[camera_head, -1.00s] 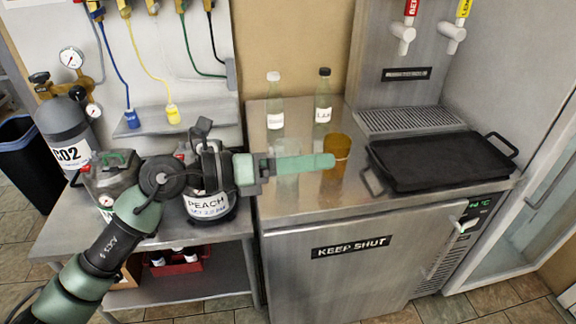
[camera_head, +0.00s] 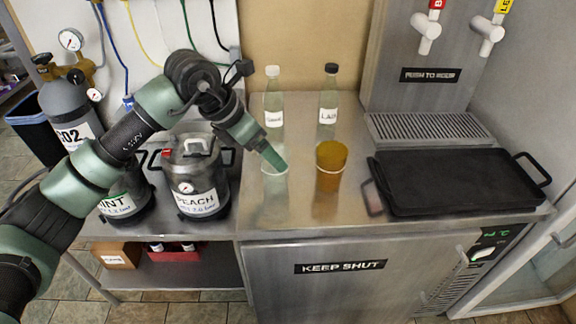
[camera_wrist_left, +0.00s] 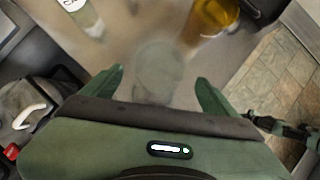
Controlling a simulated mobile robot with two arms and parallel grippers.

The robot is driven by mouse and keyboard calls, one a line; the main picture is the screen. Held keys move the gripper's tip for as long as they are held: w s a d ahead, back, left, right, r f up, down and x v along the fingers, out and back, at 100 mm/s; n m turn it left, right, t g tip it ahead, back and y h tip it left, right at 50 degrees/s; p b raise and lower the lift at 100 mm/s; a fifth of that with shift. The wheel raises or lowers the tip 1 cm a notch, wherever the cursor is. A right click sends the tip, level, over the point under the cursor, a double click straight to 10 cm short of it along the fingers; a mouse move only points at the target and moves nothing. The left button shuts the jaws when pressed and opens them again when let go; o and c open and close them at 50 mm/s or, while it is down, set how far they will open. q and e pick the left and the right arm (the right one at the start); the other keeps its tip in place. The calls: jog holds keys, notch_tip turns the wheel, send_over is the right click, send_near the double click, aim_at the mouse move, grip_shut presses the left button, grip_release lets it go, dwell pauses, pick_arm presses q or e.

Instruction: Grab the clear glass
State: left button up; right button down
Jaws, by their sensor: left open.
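The clear glass (camera_head: 275,185) stands upright on the steel counter, left of the amber glass (camera_head: 331,167). It is faint and see-through. My left gripper (camera_head: 274,158) reaches down from the left and its fingertips are at the glass's rim in the head view. In the left wrist view the clear glass (camera_wrist_left: 158,72) lies ahead, between the two spread green fingers of the left gripper (camera_wrist_left: 160,85). The fingers are open, and contact with the glass cannot be made out.
Two labelled bottles (camera_head: 274,103) (camera_head: 328,100) stand behind the glasses. A black tray (camera_head: 450,180) lies on the right of the counter (camera_head: 300,222). The PEACH keg (camera_head: 200,180) stands on the left, below my arm. The counter's front is clear.

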pick_arm(q)
jog(key=p+x, duration=0.1)
jog(key=x, duration=0.2)
jog(key=p+x, duration=0.1)
jog(key=x, duration=0.3)
jog(key=shift+w+d, duration=0.2)
jog(key=shift+w, duration=0.05)
jog(key=shift+w+d+f, duration=0.1)
jog(key=shift+d+f, duration=0.05)
jog(key=shift+f, duration=0.15)
jog(key=shift+c, duration=0.3)
pick_arm(e)
jog(key=shift+s+a+r, duration=0.2)
jog(key=shift+a+r, duration=0.15)
jog(key=shift+r, duration=0.2)
jog(key=shift+s+a+r, duration=0.15)
jog(key=shift+a+r, duration=0.15)
jog(key=shift+r, duration=0.2)
pick_arm(q)
jog(key=c, duration=1.6)
jog(key=shift+r, duration=0.1)
